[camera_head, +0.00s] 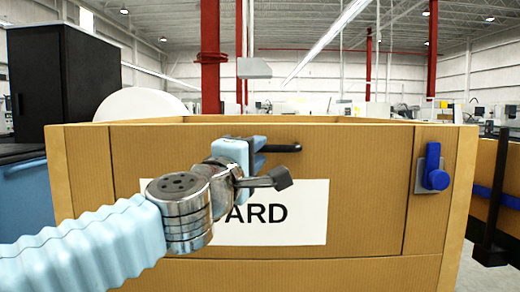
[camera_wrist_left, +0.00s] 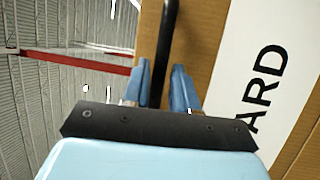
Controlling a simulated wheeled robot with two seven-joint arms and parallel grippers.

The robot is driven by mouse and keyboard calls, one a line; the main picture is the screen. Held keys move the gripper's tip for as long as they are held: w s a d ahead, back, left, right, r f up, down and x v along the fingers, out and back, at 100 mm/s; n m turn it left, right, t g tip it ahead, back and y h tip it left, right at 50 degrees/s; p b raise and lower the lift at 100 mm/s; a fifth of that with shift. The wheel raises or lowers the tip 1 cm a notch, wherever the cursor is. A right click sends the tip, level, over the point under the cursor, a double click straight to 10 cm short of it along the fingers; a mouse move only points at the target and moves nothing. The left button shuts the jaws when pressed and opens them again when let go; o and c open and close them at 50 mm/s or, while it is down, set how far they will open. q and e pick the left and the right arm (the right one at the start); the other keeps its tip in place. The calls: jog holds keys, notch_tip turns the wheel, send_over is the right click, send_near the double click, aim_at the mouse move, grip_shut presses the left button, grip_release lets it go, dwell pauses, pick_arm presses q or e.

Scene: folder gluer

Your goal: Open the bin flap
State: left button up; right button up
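The cardboard-brown bin stands in front of me in the head view, and its front flap (camera_head: 365,165) looks closed and upright. A white label (camera_head: 300,212) on it reads "ARD", with the rest hidden by my arm. The black bar handle (camera_head: 285,148) sits near the flap's top; it also shows in the left wrist view (camera_wrist_left: 165,45). My left gripper (camera_head: 262,150) is at the handle. In the left wrist view its blue fingers (camera_wrist_left: 161,75) stand on either side of the bar, with small gaps. A blue latch (camera_head: 434,170) on a grey plate is at the flap's right. My right gripper is out of view.
A black cabinet (camera_head: 65,75) and a blue-sided unit (camera_head: 25,195) stand at the left. A white round object (camera_head: 140,103) is behind the bin. Another brown panel with a blue strip (camera_head: 497,195) stands close on the right. Red columns (camera_head: 210,50) rise behind.

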pick_arm(q)
jog(key=shift+x, duration=1.25)
grip_shut()
